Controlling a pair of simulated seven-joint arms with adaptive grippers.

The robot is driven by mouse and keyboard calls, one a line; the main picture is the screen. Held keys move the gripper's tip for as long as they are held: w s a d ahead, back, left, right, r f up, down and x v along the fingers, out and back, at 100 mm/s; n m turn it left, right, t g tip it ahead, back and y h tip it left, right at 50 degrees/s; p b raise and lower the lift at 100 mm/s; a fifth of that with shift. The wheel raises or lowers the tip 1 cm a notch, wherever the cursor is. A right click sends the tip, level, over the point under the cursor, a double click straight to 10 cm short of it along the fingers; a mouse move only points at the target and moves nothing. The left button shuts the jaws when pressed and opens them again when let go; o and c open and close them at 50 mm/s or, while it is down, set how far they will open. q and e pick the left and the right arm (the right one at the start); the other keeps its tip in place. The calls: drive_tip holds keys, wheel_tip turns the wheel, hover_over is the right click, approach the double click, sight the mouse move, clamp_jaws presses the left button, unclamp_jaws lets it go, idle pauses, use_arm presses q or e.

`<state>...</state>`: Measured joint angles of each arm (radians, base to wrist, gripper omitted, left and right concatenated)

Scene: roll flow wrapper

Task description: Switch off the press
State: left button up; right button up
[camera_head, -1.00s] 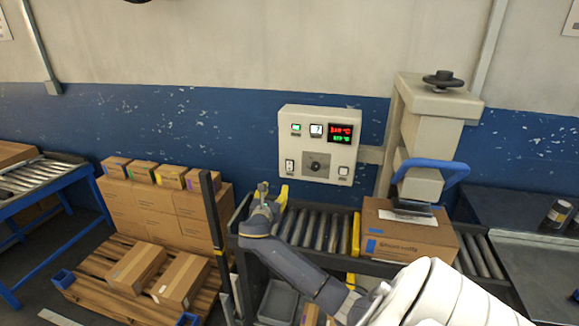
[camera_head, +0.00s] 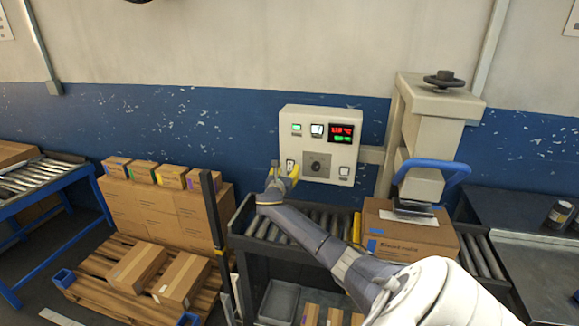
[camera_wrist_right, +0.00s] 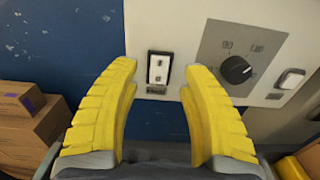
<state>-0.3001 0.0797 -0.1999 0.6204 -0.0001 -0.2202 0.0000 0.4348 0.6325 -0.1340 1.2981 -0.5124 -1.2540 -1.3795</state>
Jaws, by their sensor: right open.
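The press (camera_head: 430,140) stands at the right, a beige column with a blue handle and a black knob on top. Its control box (camera_head: 320,120) hangs on the wall, with a lit red and green display (camera_head: 341,132). A rocker switch (camera_wrist_right: 158,72) sits at the box's lower left, and it also shows in the head view (camera_head: 290,165). My right gripper (camera_head: 284,170) is open in front of this switch. In the right wrist view its yellow fingers (camera_wrist_right: 158,95) frame the switch from below, apart from it. A dark rotary dial (camera_wrist_right: 236,70) is to the right. My left gripper is out of view.
A cardboard box (camera_head: 405,235) sits under the press on the roller conveyor (camera_head: 300,222). A small white button (camera_wrist_right: 292,79) is right of the dial. Stacked cartons (camera_head: 150,205) stand on a pallet at the left.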

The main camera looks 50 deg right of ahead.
sight(290, 164)
drive_tip(key=shift+x, duration=1.9)
drive_tip(key=shift+o, duration=0.3)
clamp_jaws()
